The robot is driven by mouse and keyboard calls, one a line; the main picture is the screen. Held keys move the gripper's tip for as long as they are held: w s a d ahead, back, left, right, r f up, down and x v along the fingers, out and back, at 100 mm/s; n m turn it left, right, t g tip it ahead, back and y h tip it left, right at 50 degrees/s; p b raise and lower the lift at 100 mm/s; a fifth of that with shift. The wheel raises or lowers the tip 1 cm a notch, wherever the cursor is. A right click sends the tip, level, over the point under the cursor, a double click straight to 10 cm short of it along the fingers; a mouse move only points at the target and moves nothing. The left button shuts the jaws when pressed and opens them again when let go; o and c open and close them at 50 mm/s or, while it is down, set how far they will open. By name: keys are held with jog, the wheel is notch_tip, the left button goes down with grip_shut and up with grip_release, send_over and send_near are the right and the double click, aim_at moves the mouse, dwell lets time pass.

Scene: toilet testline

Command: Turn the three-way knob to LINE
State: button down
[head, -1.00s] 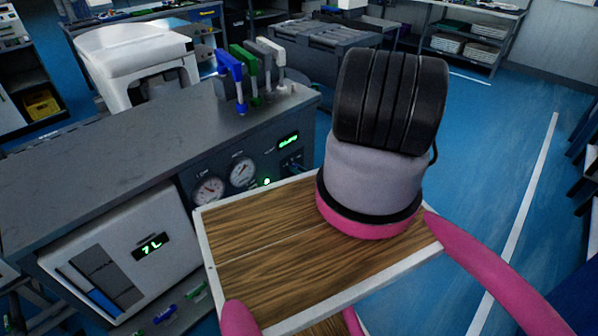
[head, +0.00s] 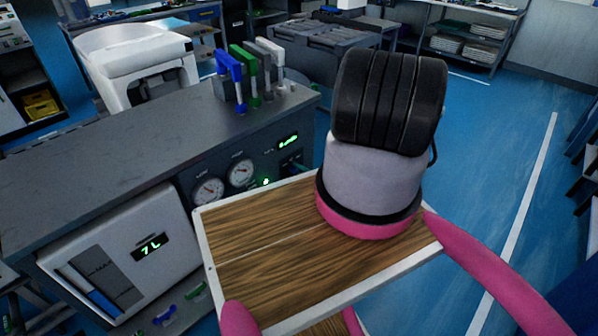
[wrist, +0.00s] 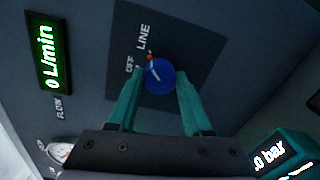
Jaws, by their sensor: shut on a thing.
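The three-way knob (wrist: 159,77) is round and blue with a white line on its face, set on a dark square plate in the wrist view. The white line points up and slightly left, towards an orange mark at the knob's edge. The LINE label (wrist: 143,37) is above that mark, and the OFF label (wrist: 130,65) is to its left. My gripper (wrist: 158,88) has one teal finger on each side of the knob and is shut on it. In the head view the knob is too small and hidden to make out.
The grey bench (head: 90,150) carries blue, green and white levers (head: 250,75). Its front has round gauges (head: 208,191) and a green display, reading 0 L/min in the wrist view (wrist: 48,57). A bar display (wrist: 285,155) is at lower right there. Blue floor (head: 480,180) is open to the right.

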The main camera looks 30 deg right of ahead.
jog(key=shift+d+m, duration=0.1)
jog(key=shift+m, duration=0.5)
jog(key=shift+f, duration=0.1)
jog(key=shift+c, duration=1.7)
grip_release()
jog(key=shift+s, duration=0.1)
jog(key=v, duration=1)
jog(key=shift+s, duration=0.3)
jog(key=shift+d, duration=0.15)
